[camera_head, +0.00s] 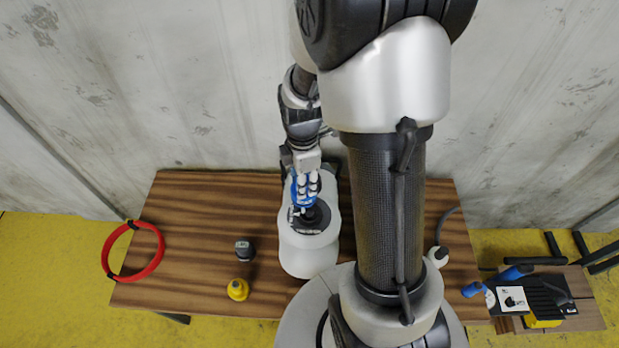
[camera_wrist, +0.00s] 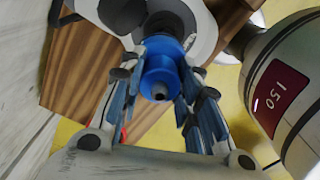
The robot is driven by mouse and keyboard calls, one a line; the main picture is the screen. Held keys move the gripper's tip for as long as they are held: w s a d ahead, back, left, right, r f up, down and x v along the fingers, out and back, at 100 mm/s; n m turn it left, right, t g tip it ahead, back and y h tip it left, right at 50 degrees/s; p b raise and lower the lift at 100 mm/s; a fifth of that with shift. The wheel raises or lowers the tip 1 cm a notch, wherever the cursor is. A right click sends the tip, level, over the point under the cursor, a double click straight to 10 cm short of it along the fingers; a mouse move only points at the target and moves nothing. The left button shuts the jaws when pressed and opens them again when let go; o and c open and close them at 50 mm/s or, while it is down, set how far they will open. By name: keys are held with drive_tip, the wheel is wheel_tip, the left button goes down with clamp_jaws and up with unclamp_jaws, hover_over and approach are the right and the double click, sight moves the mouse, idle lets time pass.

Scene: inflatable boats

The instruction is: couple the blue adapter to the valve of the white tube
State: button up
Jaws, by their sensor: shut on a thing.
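The white tube (camera_head: 308,260) lies on the wooden table, with a dark round valve area (camera_head: 314,219) on top. My gripper (camera_head: 304,196) is above the rear part of this valve area, pointing down. In the wrist view my gripper (camera_wrist: 160,68) is shut on the blue adapter (camera_wrist: 161,78), with a finger on each side. The adapter's narrow dark end faces the camera. Dark parts of the valve and the white tube (camera_wrist: 205,28) show behind it. The adapter's far end is hidden, so I cannot tell whether it touches the valve.
A grey-black adapter (camera_head: 244,251) and a yellow adapter (camera_head: 238,290) stand left of the tube on the table (camera_head: 195,215). A red ring (camera_head: 151,229) lies at the left edge. A blue-handled device (camera_head: 508,298) is at the far right. A wall is behind the table.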

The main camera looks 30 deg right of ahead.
drive_tip(key=shift+s+d+f+n, duration=0.1)
drive_tip(key=shift+s+d+n, duration=0.15)
drive_tip(key=shift+n, duration=0.25)
drive_tip(key=shift+s+d+n, duration=0.1)
drive_tip(key=shift+d+n, duration=0.15)
drive_tip(key=shift+n, duration=0.25)
drive_tip(key=b, duration=0.4)
hover_over(310, 209)
drive_tip(key=shift+a+f, duration=0.1)
drive_tip(key=shift+f, duration=2.3)
drive_tip(key=shift+f, duration=0.1)
drive_tip(key=shift+f+b, duration=0.9)
drive_tip(key=shift+f, duration=0.25)
drive_tip(key=shift+f, duration=0.15)
drive_tip(key=shift+f+b, duration=0.35)
drive_tip(key=shift+f+b, duration=0.6)
drive_tip(key=shift+f, duration=0.2)
drive_tip(key=m, duration=0.4)
